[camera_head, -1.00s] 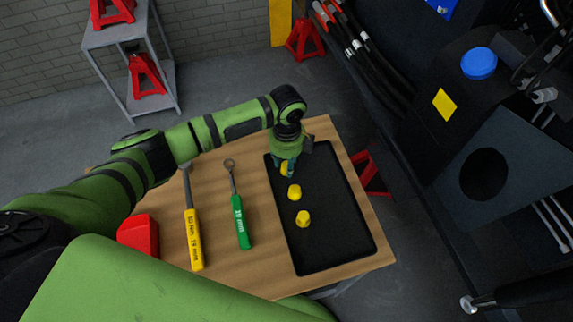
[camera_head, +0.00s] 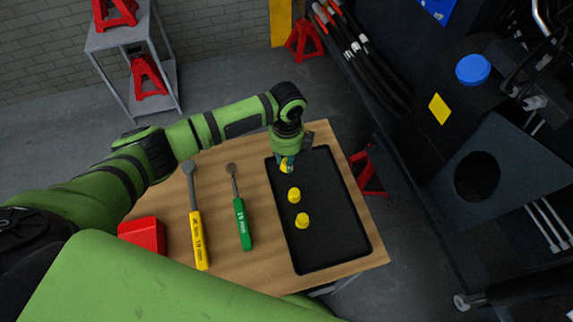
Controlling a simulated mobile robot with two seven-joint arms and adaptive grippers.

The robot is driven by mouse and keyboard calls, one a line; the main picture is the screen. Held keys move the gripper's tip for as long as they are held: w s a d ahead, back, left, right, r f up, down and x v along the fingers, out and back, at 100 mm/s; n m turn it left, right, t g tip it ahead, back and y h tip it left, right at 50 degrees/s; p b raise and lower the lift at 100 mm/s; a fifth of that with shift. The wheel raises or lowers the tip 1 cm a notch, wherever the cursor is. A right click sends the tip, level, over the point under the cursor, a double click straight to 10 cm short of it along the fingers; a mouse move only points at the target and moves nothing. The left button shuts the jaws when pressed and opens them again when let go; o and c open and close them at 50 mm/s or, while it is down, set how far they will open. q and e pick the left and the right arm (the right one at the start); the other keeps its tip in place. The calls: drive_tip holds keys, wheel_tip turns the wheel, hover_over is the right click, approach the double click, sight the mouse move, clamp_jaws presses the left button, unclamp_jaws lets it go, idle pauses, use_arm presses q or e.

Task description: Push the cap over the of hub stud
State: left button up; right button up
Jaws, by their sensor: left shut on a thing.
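Two yellow caps stand on the black tray (camera_head: 340,215), a middle cap (camera_head: 294,195) and a near cap (camera_head: 303,220). My left gripper (camera_head: 287,167) points down at the tray's far left part and is shut on a third yellow cap (camera_head: 286,168), mostly hidden by the fingers. I cannot tell whether that cap still touches the tray. My right gripper is not in view. I cannot make out a hub stud; the dark machine chassis (camera_head: 420,150) stands at the right.
The wooden table (camera_head: 270,265) also holds a yellow-handled wrench (camera_head: 199,240), a green-handled wrench (camera_head: 242,225) and a red box (camera_head: 143,234). The tray's right half is clear. Red jack stands (camera_head: 368,175) are on the floor. A grey shelf (camera_head: 108,42) stands at the back left.

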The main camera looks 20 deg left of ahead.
use_arm(q)
wheel_tip(320, 180, up, 2)
drive_tip(key=shift+r+p, duration=0.2)
drive_tip(key=shift+p, duration=0.7)
drive_tip(key=shift+f, duration=0.1)
